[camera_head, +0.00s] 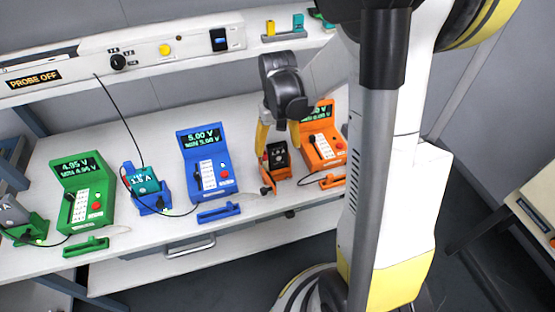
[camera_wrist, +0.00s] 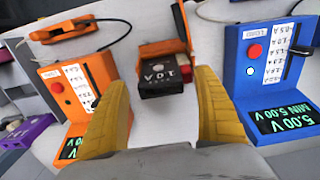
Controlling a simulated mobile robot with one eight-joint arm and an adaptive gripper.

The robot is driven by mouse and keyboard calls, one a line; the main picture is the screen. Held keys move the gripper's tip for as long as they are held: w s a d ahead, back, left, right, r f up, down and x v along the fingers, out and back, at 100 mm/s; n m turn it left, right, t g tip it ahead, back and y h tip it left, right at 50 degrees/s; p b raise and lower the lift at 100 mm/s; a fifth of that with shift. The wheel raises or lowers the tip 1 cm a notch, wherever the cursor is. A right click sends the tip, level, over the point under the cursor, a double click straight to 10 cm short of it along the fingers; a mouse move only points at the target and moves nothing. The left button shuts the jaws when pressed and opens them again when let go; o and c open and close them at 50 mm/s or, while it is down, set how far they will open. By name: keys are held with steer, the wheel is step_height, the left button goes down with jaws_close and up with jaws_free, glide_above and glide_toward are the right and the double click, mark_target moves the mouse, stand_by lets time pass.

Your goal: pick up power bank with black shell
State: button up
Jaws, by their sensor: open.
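The power bank with black shell (camera_head: 278,158) sits in an orange cradle (camera_head: 267,186) on the white bench. In the wrist view the black power bank (camera_wrist: 161,83) has light, upside-down characters on its face and the orange cradle (camera_wrist: 160,48) behind it. My gripper (camera_head: 279,138) is open, with its yellow fingers pointing down over the power bank. In the wrist view my gripper (camera_wrist: 160,84) has one finger on each side of the power bank, with bare bench showing between. Neither finger is seen touching it. How deep the fingertips reach is hard to tell.
An orange meter (camera_head: 322,145) stands close on the right of the cradle. A blue meter (camera_head: 206,165) stands on the left, with a teal device (camera_head: 145,182) and a green meter (camera_head: 82,193) farther left. Thin black cables (camera_head: 120,120) cross the bench. Small trays lie along the front edge.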

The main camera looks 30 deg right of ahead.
steer(key=shift+r, duration=0.1)
steer(key=c, duration=1.3)
